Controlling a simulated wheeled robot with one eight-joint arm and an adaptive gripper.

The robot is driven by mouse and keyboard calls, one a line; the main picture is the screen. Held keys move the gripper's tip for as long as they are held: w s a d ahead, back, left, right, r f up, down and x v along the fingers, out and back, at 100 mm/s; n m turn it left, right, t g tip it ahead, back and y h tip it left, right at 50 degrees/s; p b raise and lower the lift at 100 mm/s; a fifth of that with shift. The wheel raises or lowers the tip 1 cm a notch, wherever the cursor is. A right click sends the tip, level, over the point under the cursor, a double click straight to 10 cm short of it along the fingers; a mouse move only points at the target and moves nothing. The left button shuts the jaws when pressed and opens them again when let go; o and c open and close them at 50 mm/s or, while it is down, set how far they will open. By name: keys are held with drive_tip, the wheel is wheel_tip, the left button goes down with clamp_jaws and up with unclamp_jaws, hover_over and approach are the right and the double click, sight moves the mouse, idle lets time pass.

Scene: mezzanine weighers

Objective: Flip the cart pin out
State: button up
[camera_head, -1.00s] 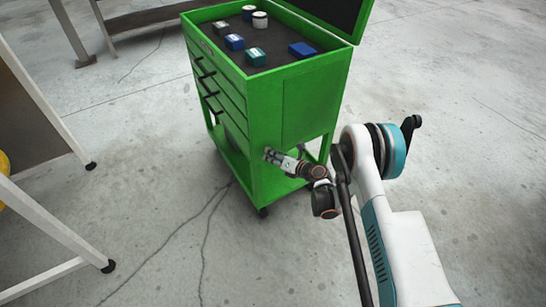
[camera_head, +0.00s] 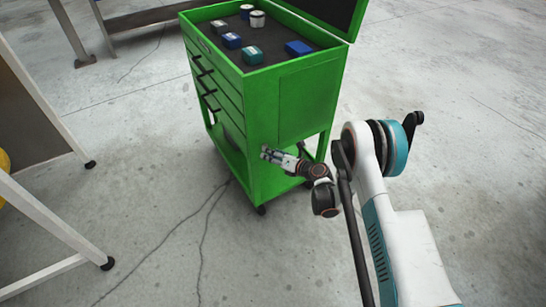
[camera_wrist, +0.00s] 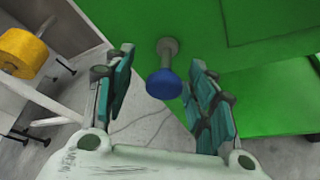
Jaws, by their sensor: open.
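The green cart (camera_head: 290,110) stands in front of me, with its lid raised. In the wrist view its green side (camera_wrist: 225,30) fills the upper right. The cart pin (camera_wrist: 164,80) sticks out toward the wrist camera, with a round blue knob on a grey shaft. My gripper (camera_wrist: 162,62) is open, with one teal-padded finger on each side of the pin. Gaps show between the knob and both fingers. In the head view my gripper (camera_head: 272,153) is at the cart's near lower corner. I cannot make out the pin there.
Small blue, teal and white items lie in the cart's top tray, such as a blue box (camera_head: 299,48). A white-framed table (camera_head: 45,215) stands at the left. A yellow roll (camera_wrist: 22,52) shows at the wrist view's left. The floor on the right is clear.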

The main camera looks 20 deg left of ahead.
wheel_tip(320, 180, up, 7)
drive_tip(key=shift+s+r, duration=0.15)
drive_tip(key=shift+r, duration=0.85)
